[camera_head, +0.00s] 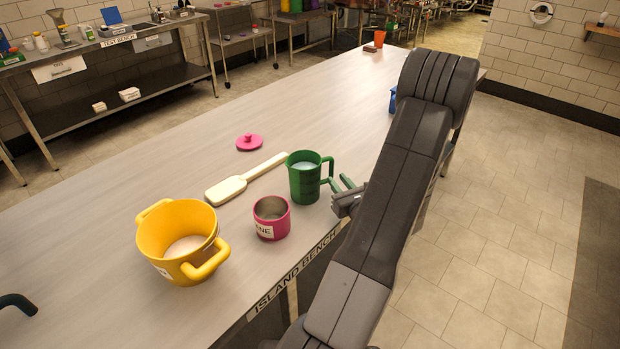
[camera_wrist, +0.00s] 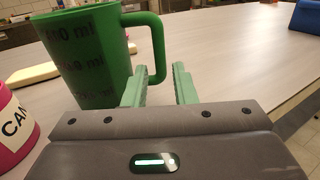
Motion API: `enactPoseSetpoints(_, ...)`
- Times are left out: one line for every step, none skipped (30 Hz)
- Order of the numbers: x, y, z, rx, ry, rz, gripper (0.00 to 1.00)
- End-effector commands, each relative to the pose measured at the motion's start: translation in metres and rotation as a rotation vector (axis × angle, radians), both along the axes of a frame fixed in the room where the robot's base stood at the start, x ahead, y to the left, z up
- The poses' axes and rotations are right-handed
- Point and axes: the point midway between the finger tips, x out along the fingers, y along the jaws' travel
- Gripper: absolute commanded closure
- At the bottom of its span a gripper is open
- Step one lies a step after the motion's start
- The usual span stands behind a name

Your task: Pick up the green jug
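The green jug (camera_head: 304,178) stands upright on the island bench (camera_head: 330,100), its handle toward the right. In the wrist view the jug (camera_wrist: 85,60) fills the upper left, with dark volume marks on its side. My gripper (camera_head: 343,182) is just right of the jug, low near the bench's front edge. In the wrist view its two green fingers (camera_wrist: 160,82) are apart with nothing held between them. The lower part of the handle is close to the left finger; I cannot tell whether they touch.
A pink tin (camera_head: 272,218) stands left of the jug and also shows in the wrist view (camera_wrist: 14,125). A yellow pot (camera_head: 177,240), a cream paddle (camera_head: 245,180) and a pink lid (camera_head: 249,142) lie farther left. A blue object (camera_head: 392,100) is partly behind my arm.

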Motion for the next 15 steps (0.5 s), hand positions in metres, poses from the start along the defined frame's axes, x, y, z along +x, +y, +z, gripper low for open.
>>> enactPoseSetpoints(0.002,0.002,0.0,0.0,0.0,0.001,0.75)
enactPoseSetpoints(0.005,0.003,0.0,0.0,0.0,0.001,0.75)
enactPoseSetpoints(0.008,0.005,0.0,0.0,0.0,0.001,0.75)
enactPoseSetpoints(0.012,0.007,0.0,0.0,0.0,0.001,0.75)
enactPoseSetpoints(0.016,0.009,0.0,0.0,0.0,0.003,0.75)
enactPoseSetpoints(0.022,0.012,0.0,0.0,-0.001,0.003,0.75)
enactPoseSetpoints(0.026,0.014,0.0,0.0,-0.001,0.003,0.75)
enactPoseSetpoints(0.03,0.017,-0.001,0.001,0.0,0.003,0.75)
enactPoseSetpoints(0.035,0.019,-0.001,-0.001,0.0,0.003,0.75)
enactPoseSetpoints(0.039,0.02,-0.001,-0.001,0.0,0.002,0.75)
enactPoseSetpoints(0.041,0.022,-0.001,-0.001,0.0,0.001,0.75)
enactPoseSetpoints(0.044,0.023,-0.002,-0.001,0.0,0.001,0.75)
enactPoseSetpoints(0.045,0.024,-0.002,-0.001,0.0,0.001,0.75)
enactPoseSetpoints(0.046,0.024,-0.002,-0.001,0.0,0.001,0.75)
enactPoseSetpoints(0.047,0.024,-0.002,-0.001,0.0,0.0,0.75)
